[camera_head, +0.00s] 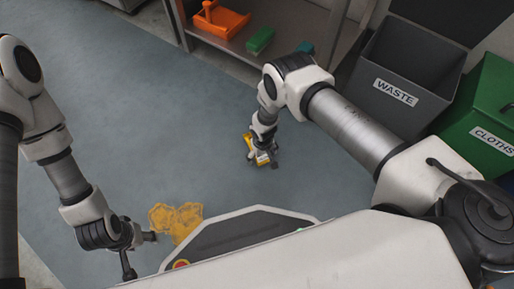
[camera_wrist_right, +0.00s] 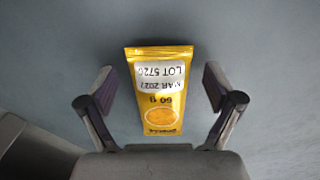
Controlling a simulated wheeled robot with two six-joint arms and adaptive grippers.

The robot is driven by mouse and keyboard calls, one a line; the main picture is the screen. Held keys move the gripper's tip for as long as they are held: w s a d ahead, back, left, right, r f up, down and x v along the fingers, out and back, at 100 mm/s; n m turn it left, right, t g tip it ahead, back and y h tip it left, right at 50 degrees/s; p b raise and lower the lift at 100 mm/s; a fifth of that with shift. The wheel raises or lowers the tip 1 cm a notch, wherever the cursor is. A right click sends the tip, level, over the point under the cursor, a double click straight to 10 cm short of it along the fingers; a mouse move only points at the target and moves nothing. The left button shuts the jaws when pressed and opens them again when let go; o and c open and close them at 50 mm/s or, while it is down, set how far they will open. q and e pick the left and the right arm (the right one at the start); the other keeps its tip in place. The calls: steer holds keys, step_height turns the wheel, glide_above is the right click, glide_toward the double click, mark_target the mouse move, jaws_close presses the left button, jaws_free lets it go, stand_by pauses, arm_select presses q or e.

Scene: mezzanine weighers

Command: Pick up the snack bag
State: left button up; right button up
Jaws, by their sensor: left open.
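The snack bag (camera_wrist_right: 158,118) is yellow with a white printed label, and it lies on the grey floor. In the right wrist view my right gripper (camera_wrist_right: 159,88) is open, with one finger on each side of the bag and a gap on both sides. I cannot tell how far above the floor its fingertips are. My left gripper (camera_head: 140,255) is open and empty at the lower left, away from the bag.
A yellow-orange patch (camera_head: 175,219) is on the floor beside my left gripper. A grey WASTE bin (camera_head: 394,75) and a green CLOTHS bin (camera_head: 480,110) stand at the right. A shelf (camera_head: 215,48) at the back holds an orange tray (camera_head: 222,22) and a green block (camera_head: 260,40).

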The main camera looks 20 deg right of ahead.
steer(key=c, duration=1.1)
steer(key=shift+r, duration=0.15)
